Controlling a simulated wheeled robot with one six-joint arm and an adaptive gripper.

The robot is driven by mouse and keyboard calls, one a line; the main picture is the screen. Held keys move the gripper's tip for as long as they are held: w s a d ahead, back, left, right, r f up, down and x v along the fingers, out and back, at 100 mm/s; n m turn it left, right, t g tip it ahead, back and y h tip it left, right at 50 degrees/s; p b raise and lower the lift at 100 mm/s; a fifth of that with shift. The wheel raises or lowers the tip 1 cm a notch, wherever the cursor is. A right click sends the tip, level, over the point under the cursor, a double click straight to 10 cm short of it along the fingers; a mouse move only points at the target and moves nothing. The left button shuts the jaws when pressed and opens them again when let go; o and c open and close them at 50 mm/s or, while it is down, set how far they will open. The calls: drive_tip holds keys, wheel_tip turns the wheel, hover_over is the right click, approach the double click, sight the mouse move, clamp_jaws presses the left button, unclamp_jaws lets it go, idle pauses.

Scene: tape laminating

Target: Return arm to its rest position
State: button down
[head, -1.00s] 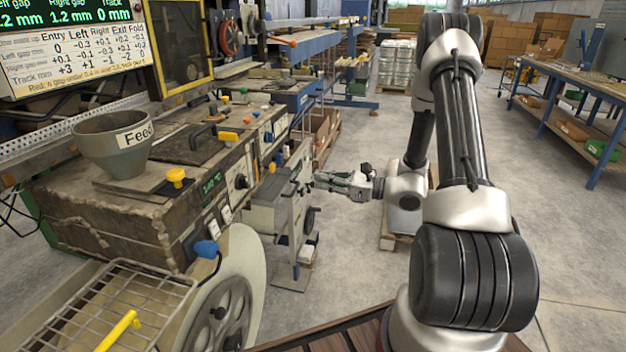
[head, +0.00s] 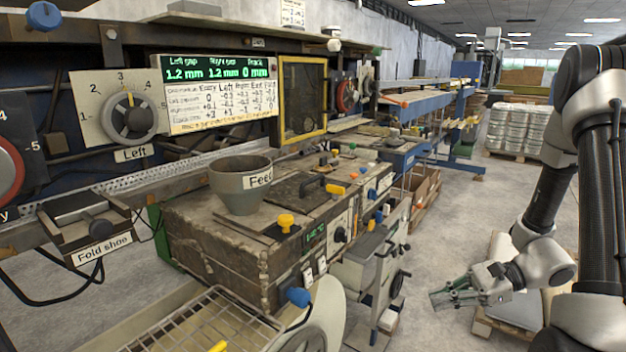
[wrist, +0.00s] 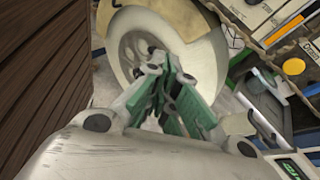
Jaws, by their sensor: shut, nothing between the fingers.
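My gripper (head: 456,293) is at the lower right of the head view, with its green-padded fingers pointing left. It is empty and out in the open, to the right of the laminating machine (head: 240,262) and apart from it. In the wrist view my gripper (wrist: 170,95) shows its fingers drawn together with nothing between them.
A Feed hopper (head: 240,190) stands on the machine, and a wire basket (head: 205,325) is at its front. A display board (head: 215,95) hangs above. A pallet of white containers (head: 517,128) is at the back. Grey floor (head: 440,240) is open between machine and arm.

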drive_tip(key=s+d+r+n+g+h, duration=0.3)
drive_tip(key=s+d+r+n+h, duration=0.5)
drive_tip(key=s+r+n+h, duration=0.3)
wheel_tip(320, 180, up, 12)
drive_tip(key=s+n+t+h, duration=0.1)
drive_tip(key=n+t+h, duration=0.1)
drive_tip(key=n+t, duration=0.4)
drive_tip(key=shift+s+a, duration=0.25)
drive_tip(key=shift+s, duration=0.05)
